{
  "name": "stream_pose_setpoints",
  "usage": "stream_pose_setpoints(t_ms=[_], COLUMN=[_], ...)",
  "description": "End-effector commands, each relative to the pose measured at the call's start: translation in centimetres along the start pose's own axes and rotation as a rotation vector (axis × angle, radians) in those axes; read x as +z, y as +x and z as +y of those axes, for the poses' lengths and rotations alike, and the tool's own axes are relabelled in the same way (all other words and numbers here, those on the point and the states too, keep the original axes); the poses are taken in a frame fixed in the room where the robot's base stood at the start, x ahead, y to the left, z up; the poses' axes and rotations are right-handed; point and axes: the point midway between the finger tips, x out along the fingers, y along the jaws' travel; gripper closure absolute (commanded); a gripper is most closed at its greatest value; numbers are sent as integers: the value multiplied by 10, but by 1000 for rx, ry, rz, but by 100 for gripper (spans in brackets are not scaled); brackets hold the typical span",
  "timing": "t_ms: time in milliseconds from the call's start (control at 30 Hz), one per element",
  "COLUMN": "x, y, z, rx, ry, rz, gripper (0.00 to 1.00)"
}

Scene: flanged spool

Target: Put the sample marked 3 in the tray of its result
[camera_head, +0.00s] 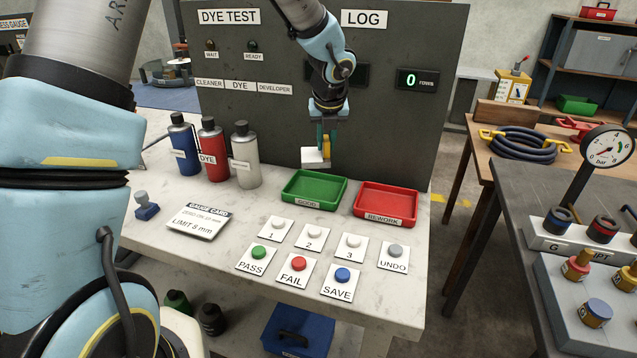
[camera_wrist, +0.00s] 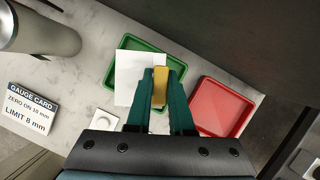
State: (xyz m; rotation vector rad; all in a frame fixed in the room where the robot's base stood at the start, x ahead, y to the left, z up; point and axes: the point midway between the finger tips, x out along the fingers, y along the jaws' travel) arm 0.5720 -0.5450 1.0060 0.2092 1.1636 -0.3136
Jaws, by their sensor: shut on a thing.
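My gripper (camera_head: 327,145) is shut on a sample, a white plate (camera_head: 314,157) with a yellow grip piece (camera_head: 327,147). It holds the sample above the back of the green GOOD tray (camera_head: 315,188). In the wrist view the yellow piece (camera_wrist: 160,87) is between the two fingers. The white plate (camera_wrist: 128,75) is to its left and covers part of the green tray (camera_wrist: 112,73). No number is readable on the sample. The red REWORK tray (camera_head: 388,201) is to the right and looks empty; it also shows in the wrist view (camera_wrist: 222,107).
Blue, red and silver bottles (camera_head: 246,160) stand left of the trays. A gauge card (camera_head: 199,221), a stamp (camera_head: 146,206) and labelled buttons (camera_head: 342,275) lie in front. The dark panel (camera_head: 420,130) rises close behind the trays; its LOG display (camera_head: 416,80) reads 0 rows.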

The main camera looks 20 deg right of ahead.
Motion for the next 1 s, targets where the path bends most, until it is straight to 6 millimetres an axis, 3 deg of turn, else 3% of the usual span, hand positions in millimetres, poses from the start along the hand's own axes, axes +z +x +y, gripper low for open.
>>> stream_pose_setpoints(t_ms=[200, 700, 1000], x=[-15, -35, -36], y=[36, 83, 86], z=[-2, -1, -1], rx=[-1, 1, -1], ry=[8, 4, 3], rz=[1, 2, -1], gripper=[100, 100, 100])
